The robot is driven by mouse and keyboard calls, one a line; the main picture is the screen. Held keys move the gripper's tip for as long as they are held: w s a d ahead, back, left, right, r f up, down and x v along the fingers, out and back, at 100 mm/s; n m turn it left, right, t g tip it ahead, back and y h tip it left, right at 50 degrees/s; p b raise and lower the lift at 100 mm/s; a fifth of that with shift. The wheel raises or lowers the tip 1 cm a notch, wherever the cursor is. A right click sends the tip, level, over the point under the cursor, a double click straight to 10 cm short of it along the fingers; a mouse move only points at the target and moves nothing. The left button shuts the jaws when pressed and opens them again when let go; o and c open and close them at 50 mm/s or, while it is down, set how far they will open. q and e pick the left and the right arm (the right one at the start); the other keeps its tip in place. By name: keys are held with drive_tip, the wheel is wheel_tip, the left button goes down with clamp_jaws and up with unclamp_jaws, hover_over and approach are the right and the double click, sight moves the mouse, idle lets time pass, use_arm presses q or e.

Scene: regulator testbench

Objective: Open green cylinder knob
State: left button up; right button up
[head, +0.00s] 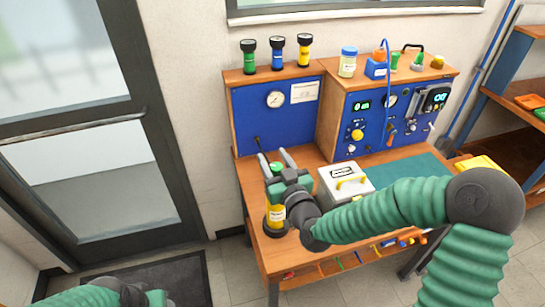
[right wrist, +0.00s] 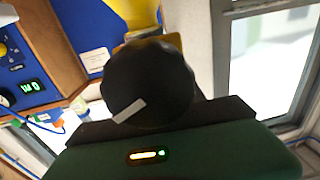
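The green cylinder (head: 249,57) with a black knob stands upright on the left of the shelf top, beside a blue cylinder (head: 277,54) and a yellow one (head: 304,51). Another yellow cylinder (head: 277,214) stands on the bench; its top is hidden by my right gripper. My right gripper (head: 275,159) is over the bench, well below the green cylinder. Its two grey fingers are spread, with nothing clearly held. In the right wrist view a black knob (right wrist: 150,80) with a white mark is close, yellow showing behind it. My left gripper (head: 135,294) is low at the left edge, its fingers unclear.
A white box (head: 345,186) with a yellow handle stands on the bench right of my gripper. The blue panel (head: 385,115) with gauges and knobs is behind it. A bottle (head: 347,63) and other items stand on the higher right shelf. A door fills the left.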

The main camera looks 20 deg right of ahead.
drive_tip(key=shift+w+f, duration=0.2)
drive_tip(key=shift+w, duration=0.1)
drive_tip(key=c, duration=0.5)
drive_tip(key=shift+a, duration=0.15)
clamp_jaws()
